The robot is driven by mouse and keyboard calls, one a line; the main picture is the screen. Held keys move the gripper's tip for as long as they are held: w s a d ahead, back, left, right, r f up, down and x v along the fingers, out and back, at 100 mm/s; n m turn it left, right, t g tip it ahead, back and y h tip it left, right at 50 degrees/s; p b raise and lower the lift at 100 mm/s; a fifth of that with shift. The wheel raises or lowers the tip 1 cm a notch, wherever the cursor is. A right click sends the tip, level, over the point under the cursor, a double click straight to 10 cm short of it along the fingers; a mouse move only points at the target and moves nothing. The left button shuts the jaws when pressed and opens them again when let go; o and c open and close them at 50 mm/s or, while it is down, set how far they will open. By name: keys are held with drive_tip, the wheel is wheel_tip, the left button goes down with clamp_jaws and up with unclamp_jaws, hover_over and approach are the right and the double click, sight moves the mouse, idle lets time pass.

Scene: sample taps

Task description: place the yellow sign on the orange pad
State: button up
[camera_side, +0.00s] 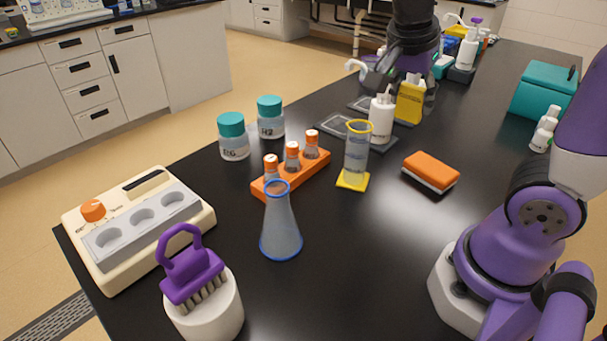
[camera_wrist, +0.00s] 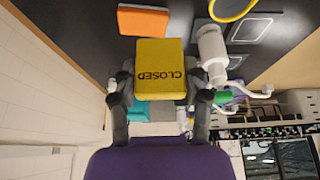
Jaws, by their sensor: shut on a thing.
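The yellow sign (camera_side: 410,103) is between the fingers of my gripper (camera_side: 412,84), at the back of the bench behind the white pump bottle. In the wrist view my gripper (camera_wrist: 158,88) is shut on the sign (camera_wrist: 158,56), with a finger at each side and the word CLOSED upside down. I cannot tell whether the sign's lower edge touches the surface below. The orange pad (camera_side: 431,168), a block with a pale lower layer, lies nearer the side camera with nothing on it. It also shows at the top of the wrist view (camera_wrist: 142,20).
The white pump bottle (camera_side: 380,121) stands close beside the sign. A measuring cylinder (camera_side: 356,155) on a yellow foot stands left of the orange pad. An orange rack (camera_side: 322,168), a flask (camera_side: 280,230) and a teal box (camera_side: 544,92) stand around. Bare bench surrounds the pad.

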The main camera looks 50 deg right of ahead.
wheel_tip(320, 180, down, 3)
drive_tip(key=shift+d+r, duration=0.1)
approach(435, 162)
drive_tip(key=shift+d, duration=0.9)
drive_tip(key=shift+d+f, duration=0.1)
drive_tip(key=shift+f, duration=2.05)
drive_tip(key=shift+f, duration=0.1)
drive_tip(key=o, duration=0.9)
drive_tip(key=shift+o, duration=0.2)
